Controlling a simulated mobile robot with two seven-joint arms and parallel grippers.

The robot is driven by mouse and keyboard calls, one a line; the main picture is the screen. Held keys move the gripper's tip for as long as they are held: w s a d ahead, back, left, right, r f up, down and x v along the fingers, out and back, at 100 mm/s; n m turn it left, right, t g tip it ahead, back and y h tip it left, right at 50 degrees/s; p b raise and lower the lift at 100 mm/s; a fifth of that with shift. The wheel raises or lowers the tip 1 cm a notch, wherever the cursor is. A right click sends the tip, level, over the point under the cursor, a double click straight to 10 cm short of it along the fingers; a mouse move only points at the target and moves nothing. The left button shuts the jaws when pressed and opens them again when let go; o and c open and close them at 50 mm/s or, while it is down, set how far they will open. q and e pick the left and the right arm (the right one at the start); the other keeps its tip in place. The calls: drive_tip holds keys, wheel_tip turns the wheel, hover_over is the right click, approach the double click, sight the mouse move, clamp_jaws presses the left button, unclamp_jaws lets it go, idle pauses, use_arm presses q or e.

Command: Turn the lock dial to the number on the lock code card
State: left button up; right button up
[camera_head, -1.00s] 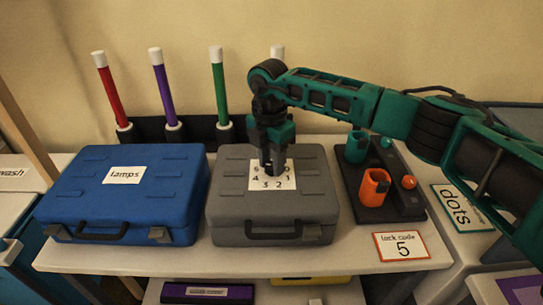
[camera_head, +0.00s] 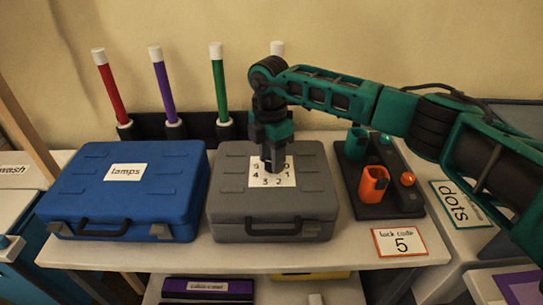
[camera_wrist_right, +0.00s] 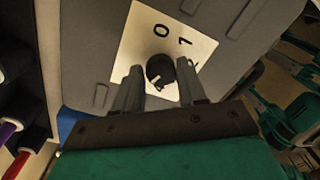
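The grey case (camera_head: 230,198) stands on the table with a white number card (camera_head: 290,180) on its lid. A dark dial knob (camera_wrist_right: 160,70) is at the card's middle. In the head view the gripper hides the knob. My right gripper (camera_head: 272,167) points down over it; in the right wrist view its fingers (camera_wrist_right: 160,78) stand apart on either side of the knob. I cannot tell whether they touch it. A finger partly covers one number, and the dial's setting is unclear. The lock code card (camera_head: 400,242) reads 5. My left gripper is out of view.
A blue case (camera_head: 125,195) labelled lamps stands to the left. A dark tray (camera_head: 400,205) with an orange cup (camera_head: 373,184) and a teal cup (camera_head: 357,143) is to the right. Red, purple and green sticks (camera_head: 220,85) stand upright behind.

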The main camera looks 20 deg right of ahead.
sight(270, 161)
drive_tip(key=o, duration=0.3)
drive_tip(key=shift+o, duration=0.2)
wheel_tip(270, 161, up, 13)
drive_tip(key=shift+w+b, duration=0.2)
drive_tip(key=shift+b, duration=0.25)
drive_tip(key=shift+f, duration=0.1)
